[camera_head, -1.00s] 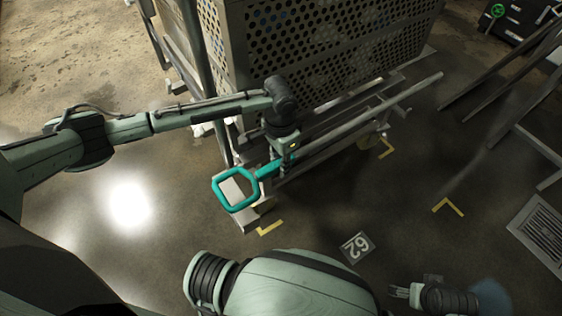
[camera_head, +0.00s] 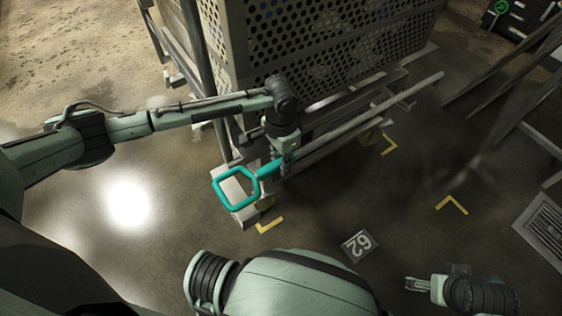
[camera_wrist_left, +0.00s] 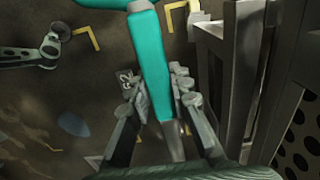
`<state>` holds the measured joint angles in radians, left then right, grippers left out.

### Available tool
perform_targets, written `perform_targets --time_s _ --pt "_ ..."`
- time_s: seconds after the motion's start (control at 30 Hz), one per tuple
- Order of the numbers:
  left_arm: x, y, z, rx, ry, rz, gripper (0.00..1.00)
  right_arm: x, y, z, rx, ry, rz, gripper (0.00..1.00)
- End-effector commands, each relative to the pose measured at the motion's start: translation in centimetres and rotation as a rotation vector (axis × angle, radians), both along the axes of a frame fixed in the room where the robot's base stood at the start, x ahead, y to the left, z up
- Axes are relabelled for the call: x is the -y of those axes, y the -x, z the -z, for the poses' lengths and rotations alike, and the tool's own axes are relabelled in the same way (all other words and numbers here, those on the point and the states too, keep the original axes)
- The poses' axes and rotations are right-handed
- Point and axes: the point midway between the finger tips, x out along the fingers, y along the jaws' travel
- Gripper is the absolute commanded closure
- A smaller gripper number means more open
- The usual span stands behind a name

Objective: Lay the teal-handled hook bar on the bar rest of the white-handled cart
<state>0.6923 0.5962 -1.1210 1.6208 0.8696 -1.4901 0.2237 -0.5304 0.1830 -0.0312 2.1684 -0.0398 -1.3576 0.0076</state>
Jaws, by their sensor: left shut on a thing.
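The teal-handled hook bar has a teal loop handle (camera_head: 217,190) and a long grey shaft (camera_head: 375,112) slanting to the upper right. My left gripper (camera_head: 284,166) is shut on the bar just beyond the loop. In the left wrist view, the teal grip (camera_wrist_left: 151,62) runs between the left fingers (camera_wrist_left: 158,98). The bar runs alongside the lower edge of a cart with a perforated metal basket (camera_head: 310,45). I cannot tell whether it touches the cart or a rest; no white handle is clear. My right gripper (camera_head: 408,283) is open and empty at the lower right.
A grey upright post (camera_head: 207,90) stands at the cart's left corner. A floor grate (camera_head: 545,230) and slanted metal rails (camera_head: 520,90) are at the right.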

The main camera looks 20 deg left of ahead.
Motion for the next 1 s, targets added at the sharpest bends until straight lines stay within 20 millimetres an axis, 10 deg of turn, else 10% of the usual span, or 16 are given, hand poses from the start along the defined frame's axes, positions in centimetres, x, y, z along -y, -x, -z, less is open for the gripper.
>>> perform_targets --time_s 1.0 --pt "0.1 -0.1 3.7 0.002 0.003 0.0 1.0 0.0 0.4 -2.1 0.01 0.011 0.002 0.15"
